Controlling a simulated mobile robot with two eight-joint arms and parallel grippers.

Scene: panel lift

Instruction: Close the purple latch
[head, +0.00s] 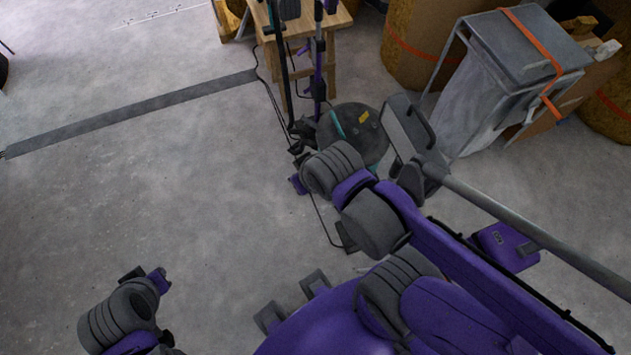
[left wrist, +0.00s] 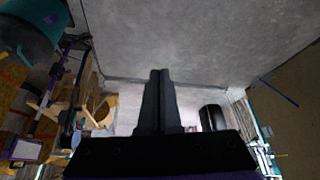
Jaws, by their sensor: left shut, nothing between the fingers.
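No purple latch can be clearly made out. A teal canister (left wrist: 30,32) with small purple parts is at the upper left of the left wrist view; I cannot tell whether one is the latch. A dark round-topped unit (head: 352,134) with a teal edge stands on the floor in the head view. My left gripper (head: 147,275) is low at the left, over bare floor and well apart from that unit. In the left wrist view its fingers (left wrist: 160,74) are together and empty. My right gripper (head: 297,172) is beside the unit; its fingers are too small to read.
A wooden stool (head: 335,20) with poles and hanging cables stands behind the unit. A dark strip (head: 130,112) crosses the floor. The floor at left is clear.

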